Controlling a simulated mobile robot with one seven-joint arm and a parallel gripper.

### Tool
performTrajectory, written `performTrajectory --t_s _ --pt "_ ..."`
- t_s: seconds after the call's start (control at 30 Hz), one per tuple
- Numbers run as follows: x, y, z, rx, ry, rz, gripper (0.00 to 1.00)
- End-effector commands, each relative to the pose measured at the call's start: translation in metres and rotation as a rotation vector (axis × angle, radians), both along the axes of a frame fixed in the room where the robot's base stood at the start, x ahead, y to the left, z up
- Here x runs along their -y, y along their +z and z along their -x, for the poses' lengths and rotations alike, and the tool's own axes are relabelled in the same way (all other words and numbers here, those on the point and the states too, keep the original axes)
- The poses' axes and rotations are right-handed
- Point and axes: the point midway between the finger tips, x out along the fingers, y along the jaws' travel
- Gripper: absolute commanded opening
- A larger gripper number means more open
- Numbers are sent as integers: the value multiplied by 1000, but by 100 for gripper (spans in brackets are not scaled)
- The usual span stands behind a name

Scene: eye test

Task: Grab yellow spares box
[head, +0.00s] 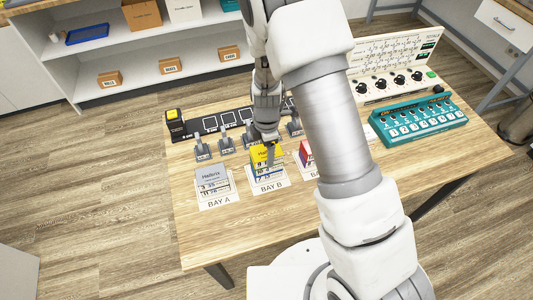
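A yellow box (262,154) stands in the bay marked BAY B, on a white card (268,186) on the wooden table. Its front has dark print too small to read fully. My gripper (269,148) points down at the top of the yellow box, from behind and above. One dark finger seems to overlap the box's upper right part. The fingers are too small and partly hidden, so I cannot tell whether they are open, shut or touching the box.
A grey box (212,177) stands at BAY A on the left. A red box (305,152) is right of the yellow one, partly hidden by my arm. Grey levers (202,149) line the back. A teal keypad unit (418,117) and a cream panel (396,68) stand right.

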Motion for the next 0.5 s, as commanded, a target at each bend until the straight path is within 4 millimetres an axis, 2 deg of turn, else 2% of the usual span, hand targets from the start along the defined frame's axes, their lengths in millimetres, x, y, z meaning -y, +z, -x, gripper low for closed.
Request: performTrajectory --t_s 0.03,0.2,0.23,0.5 --pt "0 0 0 0 0 0 48" --pt "0 0 0 0 0 0 17" --pt "0 0 0 0 0 0 14" --pt "0 1 0 1 0 0 13"
